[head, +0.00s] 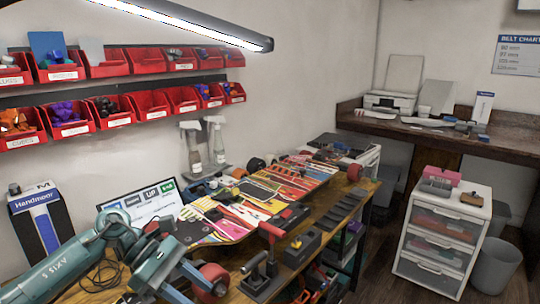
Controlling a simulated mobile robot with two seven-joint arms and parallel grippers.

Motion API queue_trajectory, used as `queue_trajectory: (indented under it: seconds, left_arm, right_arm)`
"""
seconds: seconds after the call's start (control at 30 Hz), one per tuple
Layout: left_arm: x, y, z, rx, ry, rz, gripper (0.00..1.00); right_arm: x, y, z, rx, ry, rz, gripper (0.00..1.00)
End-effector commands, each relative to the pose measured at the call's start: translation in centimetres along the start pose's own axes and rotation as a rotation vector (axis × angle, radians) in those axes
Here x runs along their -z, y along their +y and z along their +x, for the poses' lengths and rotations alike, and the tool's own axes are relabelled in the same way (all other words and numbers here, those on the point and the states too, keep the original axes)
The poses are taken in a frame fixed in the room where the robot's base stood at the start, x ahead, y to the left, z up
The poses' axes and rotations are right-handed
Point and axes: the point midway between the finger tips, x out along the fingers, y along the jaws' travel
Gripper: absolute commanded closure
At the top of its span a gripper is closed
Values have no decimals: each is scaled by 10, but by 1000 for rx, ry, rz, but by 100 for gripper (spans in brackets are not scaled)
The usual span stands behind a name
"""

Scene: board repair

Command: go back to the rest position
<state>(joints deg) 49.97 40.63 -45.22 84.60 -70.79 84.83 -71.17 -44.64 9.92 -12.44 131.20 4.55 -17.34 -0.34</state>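My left arm (60,264), teal and grey, comes in from the lower left over the workbench. My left gripper (198,294) is at the bottom of the view, its two bar-like fingers apart, with nothing clearly held between them. A red wheel (211,281) shows right beside the fingers; whether they touch it I cannot tell. A brightly patterned skateboard deck (225,228) lies on the bench just beyond the gripper. My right gripper is not in view.
The workbench (331,217) is crowded: a red-handled tool (270,235), a dark block (302,247), a tilted screen (146,203) and bottles (193,150). Red bins (65,119) line the wall. A white drawer cart (440,238) and a grey waste bin (495,265) stand at right.

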Motion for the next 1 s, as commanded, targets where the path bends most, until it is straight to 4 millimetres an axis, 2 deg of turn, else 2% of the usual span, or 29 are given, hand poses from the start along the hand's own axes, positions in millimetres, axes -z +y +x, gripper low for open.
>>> queue_trajectory:
  seconds: [0.03,0.1,0.17,0.2,0.3,0.37,0.47,0.53,0.63,0.73,0.77,0.8,0.9,1.0]
  left_arm:
    - [-18,-5,21,-6,-121,-72,59]
    - [-43,-8,44,-27,-305,-201,59]
    - [-65,-10,59,-40,-480,-345,59]
    - [-78,-11,65,-45,-599,-455,59]
    - [-100,-11,69,-46,-891,-764,59]
    - [-103,-10,66,-38,-1060,-968,59]
    - [-92,-9,60,-13,-1332,-1332,59]
    - [-71,-12,57,9,-1514,-1603,59]
    - [-31,-28,60,48,-1763,-2001,59]
    - [14,-60,72,87,-1992,-2394,59]
    - [26,-71,77,-93,1931,2351,59]
    - [42,-88,84,-93,1815,2248,59]
    - [68,-127,100,-94,1592,2030,59]
    - [82,-154,111,-90,1462,1894,59]
  right_arm:
    - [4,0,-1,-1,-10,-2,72]
    - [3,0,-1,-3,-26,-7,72]
    - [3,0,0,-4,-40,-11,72]
    - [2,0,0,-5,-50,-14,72]
    - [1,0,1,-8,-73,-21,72]
    - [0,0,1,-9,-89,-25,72]
    - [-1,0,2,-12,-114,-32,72]
    - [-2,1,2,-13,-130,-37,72]
    - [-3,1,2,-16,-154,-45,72]
    - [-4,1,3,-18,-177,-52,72]
    - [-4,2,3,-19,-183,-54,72]
    - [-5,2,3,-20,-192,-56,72]
    - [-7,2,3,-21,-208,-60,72]
    - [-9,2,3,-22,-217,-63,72]
